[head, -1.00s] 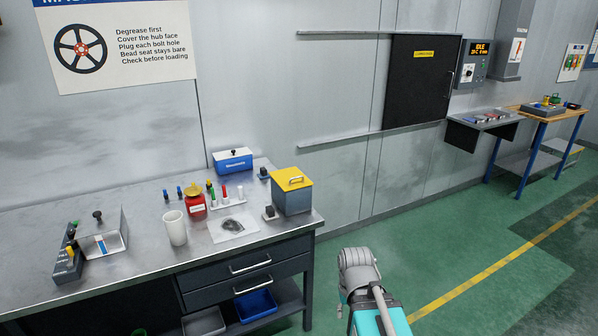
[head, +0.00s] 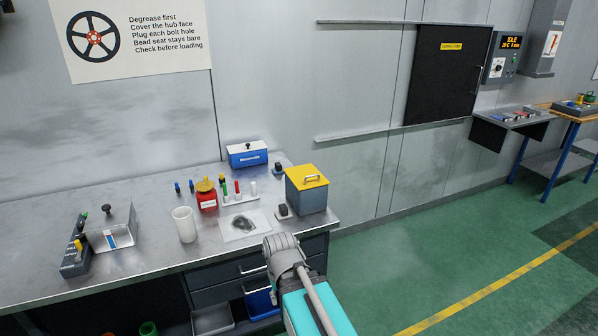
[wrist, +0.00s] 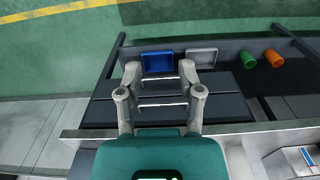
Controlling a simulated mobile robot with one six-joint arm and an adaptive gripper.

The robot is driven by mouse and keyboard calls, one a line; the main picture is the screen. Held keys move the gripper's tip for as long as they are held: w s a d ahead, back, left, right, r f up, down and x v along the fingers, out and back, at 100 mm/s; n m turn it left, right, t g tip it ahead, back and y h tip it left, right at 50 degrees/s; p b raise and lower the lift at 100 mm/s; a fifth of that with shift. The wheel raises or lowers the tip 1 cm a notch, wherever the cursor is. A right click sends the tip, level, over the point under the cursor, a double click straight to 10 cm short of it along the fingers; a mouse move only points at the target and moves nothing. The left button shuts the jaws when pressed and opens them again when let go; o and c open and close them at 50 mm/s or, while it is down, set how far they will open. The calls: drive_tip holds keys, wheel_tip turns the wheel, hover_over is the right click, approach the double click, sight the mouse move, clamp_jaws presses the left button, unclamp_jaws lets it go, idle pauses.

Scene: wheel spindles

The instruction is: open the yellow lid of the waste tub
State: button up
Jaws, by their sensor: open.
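The waste tub (head: 306,201) is a grey-blue box at the right end of the steel bench. Its yellow lid (head: 303,172) is shut flat on top, with a metal handle (head: 317,178) on it. The tub does not show in the wrist view. My gripper (wrist: 160,74) is open and empty in the wrist view, above the drawer fronts at the bench's front. It is apart from the tub.
A red jar (head: 207,200), a white cup (head: 184,225) and a blue box (head: 247,154) stand on the bench left of the tub. Drawer handles (wrist: 162,102) and a blue tray (wrist: 157,62) lie below my gripper. The green floor (head: 400,260) to the right is clear.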

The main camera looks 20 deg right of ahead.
drive_tip(key=shift+w, duration=0.15)
idle(0.3)
drive_tip(key=w+d+r+m+t+p, duration=0.1)
drive_tip(key=w+d+r+m+p, duration=0.4)
drive_tip(key=w, duration=0.5)
drive_tip(key=w+d+r+m+p, duration=0.3)
drive_tip(key=w+r+p, duration=0.4)
drive_tip(key=w, duration=0.3)
drive_tip(key=w+d+r+m+p, duration=0.4)
drive_tip(key=w+d+r+p, duration=0.2)
drive_tip(key=w+d, duration=0.3)
drive_tip(key=w+d+r+m+t+p, duration=0.1)
drive_tip(key=w+d+r+m+p, duration=0.4)
drive_tip(key=w+d, duration=0.4)
drive_tip(key=shift+w+r+m+p, duration=0.25)
drive_tip(key=shift+r+m+p, duration=0.05)
drive_tip(key=shift+r+p, duration=0.6)
drive_tip(key=shift+f, duration=0.1)
drive_tip(key=w+f+b, duration=0.1)
drive_tip(key=f+b, duration=0.7)
drive_tip(key=b, duration=0.1)
drive_tip(key=w+f+b, duration=0.1)
drive_tip(key=f+b, duration=0.3)
drive_tip(key=f, duration=0.1)
drive_tip(key=shift+w+f+b, duration=0.1)
drive_tip(key=shift+w+b, duration=0.2)
drive_tip(key=shift+b, duration=0.05)
